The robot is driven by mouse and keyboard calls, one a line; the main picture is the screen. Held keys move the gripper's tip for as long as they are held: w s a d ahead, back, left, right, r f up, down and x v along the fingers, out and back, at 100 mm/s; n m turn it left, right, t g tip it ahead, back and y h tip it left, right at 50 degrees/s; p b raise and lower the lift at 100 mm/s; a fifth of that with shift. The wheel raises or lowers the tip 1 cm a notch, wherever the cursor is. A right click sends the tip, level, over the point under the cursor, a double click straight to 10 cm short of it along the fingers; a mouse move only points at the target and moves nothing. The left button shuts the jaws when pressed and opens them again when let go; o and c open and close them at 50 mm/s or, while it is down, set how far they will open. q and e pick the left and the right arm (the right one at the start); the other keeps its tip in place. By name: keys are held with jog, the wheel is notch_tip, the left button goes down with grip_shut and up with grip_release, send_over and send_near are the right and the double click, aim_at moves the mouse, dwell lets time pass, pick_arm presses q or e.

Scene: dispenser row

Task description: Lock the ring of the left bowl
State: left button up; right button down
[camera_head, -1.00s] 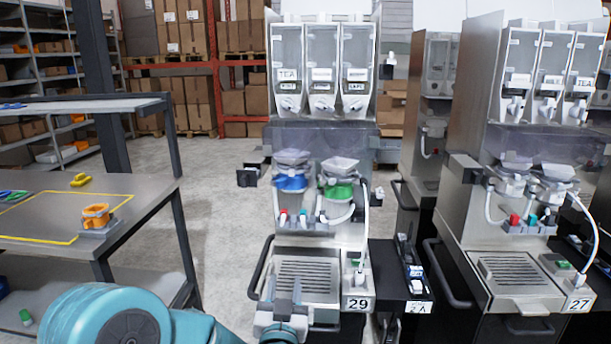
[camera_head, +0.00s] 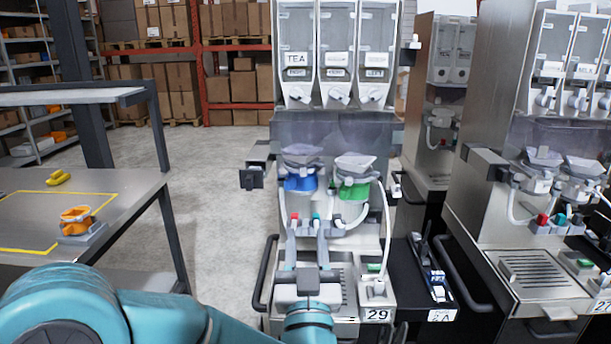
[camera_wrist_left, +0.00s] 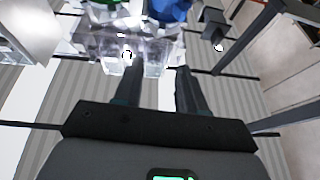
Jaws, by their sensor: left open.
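The left bowl of the dispenser numbered 29 has a blue ring (camera_head: 300,183) under a grey funnel-shaped top (camera_head: 303,158). In the left wrist view the blue ring (camera_wrist_left: 172,9) shows at the top edge, partly cut off. My left gripper (camera_head: 307,226) is open and empty, below and in front of the blue ring and apart from it. In the left wrist view its two fingers (camera_wrist_left: 158,72) reach up towards clear plastic parts and the ring. Whether the ring is locked cannot be told. My right gripper is out of view.
A bowl with a green ring (camera_head: 354,190) sits close at the right, with a white hose (camera_head: 386,225) beside it. A grey block (camera_head: 252,177) sticks out at the left. Canisters (camera_head: 338,60) stand above. A bench (camera_head: 130,195) with an orange part (camera_head: 75,218) is at the left.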

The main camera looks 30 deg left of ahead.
aim_at(303, 173)
pick_arm(q)
jog(key=p+x, duration=0.4)
jog(key=x, duration=1)
jog(key=shift+a+f, duration=0.15)
jog(key=shift+a, duration=0.05)
jog(key=shift+w, duration=0.25)
jog(key=shift+a, duration=0.25)
jog(key=shift+w, duration=0.1)
